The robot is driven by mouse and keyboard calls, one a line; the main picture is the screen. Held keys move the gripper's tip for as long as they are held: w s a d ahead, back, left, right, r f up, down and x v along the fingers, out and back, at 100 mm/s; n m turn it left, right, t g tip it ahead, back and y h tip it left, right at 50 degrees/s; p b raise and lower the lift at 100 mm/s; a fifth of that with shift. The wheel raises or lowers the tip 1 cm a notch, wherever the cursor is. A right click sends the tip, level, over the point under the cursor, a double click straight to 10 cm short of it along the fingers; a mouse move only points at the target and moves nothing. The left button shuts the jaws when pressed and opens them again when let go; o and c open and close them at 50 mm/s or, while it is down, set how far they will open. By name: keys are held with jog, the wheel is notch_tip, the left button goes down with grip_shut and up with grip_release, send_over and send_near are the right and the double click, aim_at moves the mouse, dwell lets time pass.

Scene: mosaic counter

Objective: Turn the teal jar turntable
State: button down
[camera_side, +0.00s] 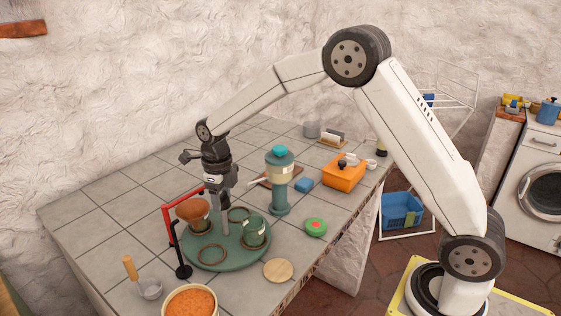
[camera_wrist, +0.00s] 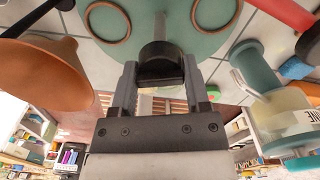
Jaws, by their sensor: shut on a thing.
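The teal turntable (camera_side: 238,259) lies on the tiled counter, with ring-shaped marks on its top. A green jar (camera_side: 255,232) stands on its right side, and a brown, wide-topped vessel (camera_side: 193,211) stands at its left. The vessel also shows at the left of the wrist view (camera_wrist: 45,75). My gripper (camera_side: 221,194) points down over the turntable's middle, above a grey upright post (camera_side: 223,218). In the wrist view its two fingers (camera_wrist: 160,75) are shut on a dark round knob (camera_wrist: 160,55).
A red bar (camera_side: 168,222) and a black stand (camera_side: 183,270) are close to the turntable's left edge. A teal dispenser (camera_side: 280,180) stands behind right. A bowl of orange grains (camera_side: 190,302), a wooden disc (camera_side: 278,270) and a green-red disc (camera_side: 316,227) are nearby. An orange box (camera_side: 344,176) is farther right.

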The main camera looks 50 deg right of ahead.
jog(key=shift+m, duration=0.4)
jog(key=shift+c, duration=0.3)
grip_release()
jog(key=shift+r, duration=0.1)
jog(key=shift+r, duration=3.85)
